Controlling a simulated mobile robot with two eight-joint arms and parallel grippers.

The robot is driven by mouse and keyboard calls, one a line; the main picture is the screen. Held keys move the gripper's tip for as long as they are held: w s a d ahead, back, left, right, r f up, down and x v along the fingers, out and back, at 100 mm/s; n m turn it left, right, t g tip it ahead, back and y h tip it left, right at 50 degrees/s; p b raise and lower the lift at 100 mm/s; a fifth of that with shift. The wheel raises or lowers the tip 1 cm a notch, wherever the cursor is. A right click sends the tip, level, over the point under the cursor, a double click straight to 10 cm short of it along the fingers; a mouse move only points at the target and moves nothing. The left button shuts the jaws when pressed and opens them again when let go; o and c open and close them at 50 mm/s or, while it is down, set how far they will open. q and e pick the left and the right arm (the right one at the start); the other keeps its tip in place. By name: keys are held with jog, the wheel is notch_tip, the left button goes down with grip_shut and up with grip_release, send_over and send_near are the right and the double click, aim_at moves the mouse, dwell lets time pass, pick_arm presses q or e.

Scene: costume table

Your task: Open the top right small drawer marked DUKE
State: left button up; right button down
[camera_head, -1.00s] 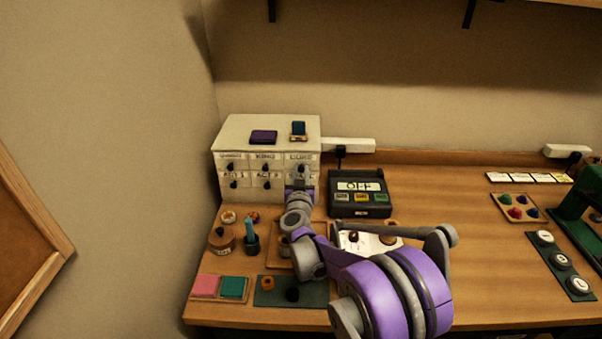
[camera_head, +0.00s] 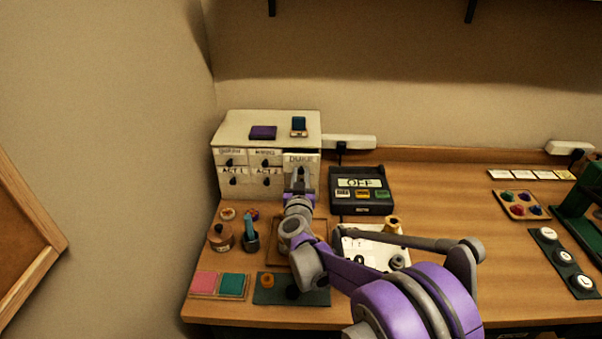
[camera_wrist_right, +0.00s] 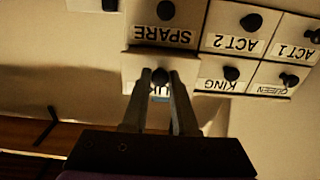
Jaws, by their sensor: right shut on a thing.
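The white drawer cabinet (camera_head: 265,126) stands at the back left of the table, with two rows of small drawers. The top right DUKE drawer (camera_head: 300,157) stands out in front of its neighbours. In the right wrist view, which is upside down, the front of the DUKE drawer (camera_wrist_right: 134,72) also juts out, its label partly hidden by the fingers. My right gripper (camera_wrist_right: 161,78) is shut on the dark round knob of this drawer. In the head view my right gripper (camera_head: 299,181) is in front of the cabinet and hides the drawer below. My left gripper is not in view.
A black box with an OFF display (camera_head: 360,190) stands right of the cabinet. A dark ink pad (camera_head: 263,132) and a small teal-topped item (camera_head: 299,126) sit on the cabinet. Pots, a wooden tray and colour pads lie under and beside my right arm.

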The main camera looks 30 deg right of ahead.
pick_arm(q)
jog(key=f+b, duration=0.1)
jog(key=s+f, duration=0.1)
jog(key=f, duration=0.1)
jog(key=shift+b, duration=0.4)
pick_arm(e)
jog(key=v, duration=0.8)
jog(key=shift+s+a, duration=0.15)
jog(key=shift+s, duration=0.2)
jog(key=c, duration=0.7)
grip_release()
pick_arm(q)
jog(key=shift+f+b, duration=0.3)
pick_arm(e)
jog(key=v, duration=1)
jog(key=shift+s+a, duration=0.15)
jog(key=shift+s, duration=0.25)
